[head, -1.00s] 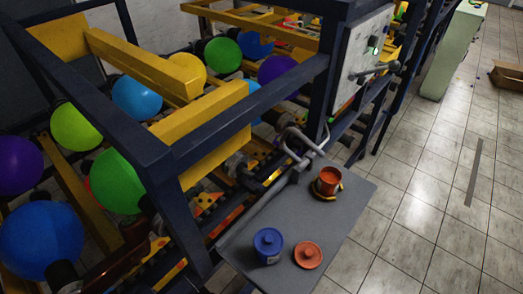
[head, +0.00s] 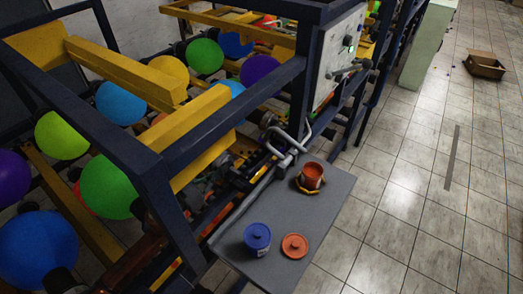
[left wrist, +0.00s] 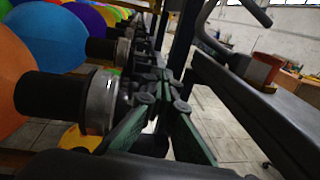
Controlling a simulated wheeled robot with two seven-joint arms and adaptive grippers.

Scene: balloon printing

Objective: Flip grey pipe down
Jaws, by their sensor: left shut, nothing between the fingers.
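The grey pipe (head: 285,143) is a bent metal tube at the machine's front corner, by the table's far left edge in the head view. Its bend stands up above the table edge. A dark curved bar (left wrist: 206,32) at upper right in the left wrist view looks like this pipe, but I cannot be sure. My left gripper (left wrist: 160,88) has green-padded fingers, shut and empty, to the left of that bar and apart from it. In the head view the gripper is mostly hidden among the dark machine parts. My right gripper is not in view.
The grey table (head: 275,215) holds a blue jar (head: 257,238), an orange lid (head: 294,246) and an open orange jar (head: 312,176). The dark blue frame (head: 160,190) and balloons crowd the left. A cardboard box (head: 485,66) lies on open tiled floor at right.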

